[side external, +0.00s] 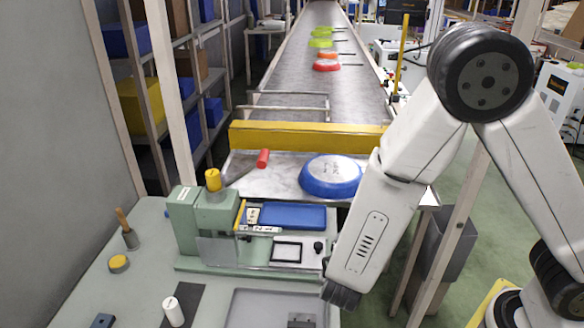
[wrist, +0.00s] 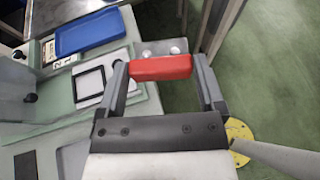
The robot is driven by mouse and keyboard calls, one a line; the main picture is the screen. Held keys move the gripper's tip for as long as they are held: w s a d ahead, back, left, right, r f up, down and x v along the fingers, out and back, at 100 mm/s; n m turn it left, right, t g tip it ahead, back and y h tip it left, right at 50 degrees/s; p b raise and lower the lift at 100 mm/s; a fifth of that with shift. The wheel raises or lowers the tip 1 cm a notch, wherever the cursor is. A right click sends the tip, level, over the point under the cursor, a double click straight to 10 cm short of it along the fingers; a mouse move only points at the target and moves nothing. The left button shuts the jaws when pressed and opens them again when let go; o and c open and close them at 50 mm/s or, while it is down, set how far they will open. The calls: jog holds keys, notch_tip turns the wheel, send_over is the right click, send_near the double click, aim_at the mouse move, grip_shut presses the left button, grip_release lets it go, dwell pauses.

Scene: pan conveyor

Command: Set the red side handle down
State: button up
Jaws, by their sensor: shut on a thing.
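The red side handle (wrist: 160,68) lies crosswise between the two fingers of my gripper (wrist: 162,84) in the wrist view. The fingers are shut on its two ends. In the side external view the dark end of my arm is at the bench's right edge, and the fingers and held handle are hidden.
A pale green machine (side external: 215,225) with a blue pad (side external: 290,216) stands on the bench (side external: 75,270). A white cylinder (side external: 173,311) stands on a dark mat. Several pans sit on the conveyor (side external: 312,95).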

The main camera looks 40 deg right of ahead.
jog(key=s+d+f+m+g+h, duration=0.2)
jog(key=s+d+m+g, duration=0.4)
jog(key=m+g, duration=0.25)
jog(key=s+a+f+m+g+y, duration=0.2)
jog(key=s+m+g+y, duration=0.7)
jog(key=m+g, duration=0.35)
jog(key=w+a+m+y, duration=0.2)
jog(key=a+m+y, duration=0.1)
jog(key=m+y, duration=0.4)
jog(key=m+t+y, duration=0.7)
jog(key=m+t, duration=1.6)
send_over(325, 221)
jog(key=f, duration=0.4)
jog(key=s+f, duration=0.1)
jog(key=f, duration=0.1)
jog(key=shift+a, duration=0.1)
jog(key=shift+w+f+t, duration=0.3)
jog(key=shift+w+f, duration=0.2)
